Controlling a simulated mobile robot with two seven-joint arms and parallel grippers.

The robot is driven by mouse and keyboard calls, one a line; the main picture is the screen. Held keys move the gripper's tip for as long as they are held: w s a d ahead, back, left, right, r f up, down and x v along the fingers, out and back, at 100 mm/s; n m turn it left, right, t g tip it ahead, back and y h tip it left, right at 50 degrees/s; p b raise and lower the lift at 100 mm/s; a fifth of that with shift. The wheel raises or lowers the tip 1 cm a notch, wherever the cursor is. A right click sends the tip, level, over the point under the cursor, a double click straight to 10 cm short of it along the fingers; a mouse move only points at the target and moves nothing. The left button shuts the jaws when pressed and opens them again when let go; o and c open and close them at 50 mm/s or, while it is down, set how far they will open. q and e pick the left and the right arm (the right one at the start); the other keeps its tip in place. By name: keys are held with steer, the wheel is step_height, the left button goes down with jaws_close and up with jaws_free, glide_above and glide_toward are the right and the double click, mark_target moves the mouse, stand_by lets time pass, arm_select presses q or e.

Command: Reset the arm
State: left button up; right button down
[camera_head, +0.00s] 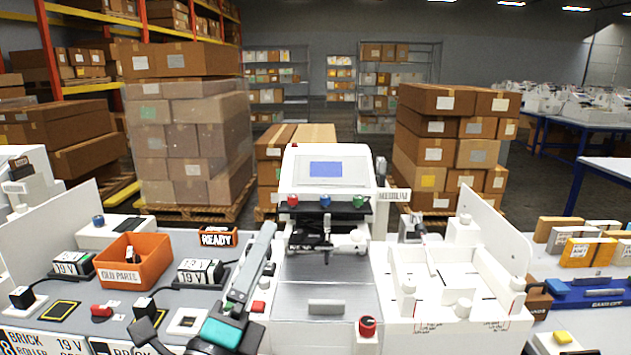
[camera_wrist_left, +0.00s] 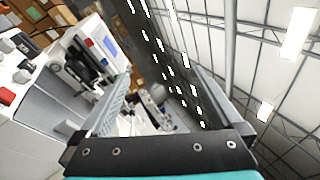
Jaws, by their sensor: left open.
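My left gripper (camera_head: 268,230) is raised over the bench, just left of the white pen plotter (camera_head: 330,165). Its teal body is low in the head view and its fingers point up and away. In the left wrist view its two grey fingers (camera_wrist_left: 162,72) stand apart with nothing held between them. The plotter has a blue screen (camera_head: 325,169), a row of coloured buttons (camera_head: 325,201) and a dark pen (camera_head: 326,240) above its grey bed (camera_head: 325,275). The plotter also shows at the left of the wrist view (camera_wrist_left: 60,85). My right gripper is not in view.
An orange "OLD PARTS" bin (camera_head: 133,262), 19 V blocks (camera_head: 200,271) and a "READY" sign (camera_head: 217,236) sit left of my gripper. A red knob (camera_head: 367,326) stands at the front. A white walled tray (camera_head: 455,285) is right of the plotter. Stacked boxes (camera_head: 455,140) stand behind.

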arm_select(q)
steer(key=s+a+f+n+g+y, duration=0.3)
steer(key=f+n, duration=0.3)
steer(key=f, duration=0.1)
steer(key=s+a+f+n+g+y, duration=0.2)
steer(key=a+f+n+g, duration=0.2)
steer(key=f+n, duration=0.3)
steer(key=s+a+f+n+g+y, duration=0.3)
steer(key=f+n, duration=0.2)
steer(key=f, duration=0.3)
steer(key=s+d+f+n+g+h, duration=0.2)
steer(key=s+f+n+g, duration=0.55)
steer(key=s, duration=0.75)
step_height(320, 180, down, 26)
steer(key=s+m+g+b, duration=0.1)
steer(key=s+m+g, duration=0.1)
steer(key=s+a+f, duration=0.3)
steer(key=s+f, duration=1)
steer(key=s, duration=0.2)
steer(key=shift+a+f+g+y+b, duration=0.15)
steer(key=shift+f+g+y+b, duration=0.15)
steer(key=shift+g+b, duration=0.15)
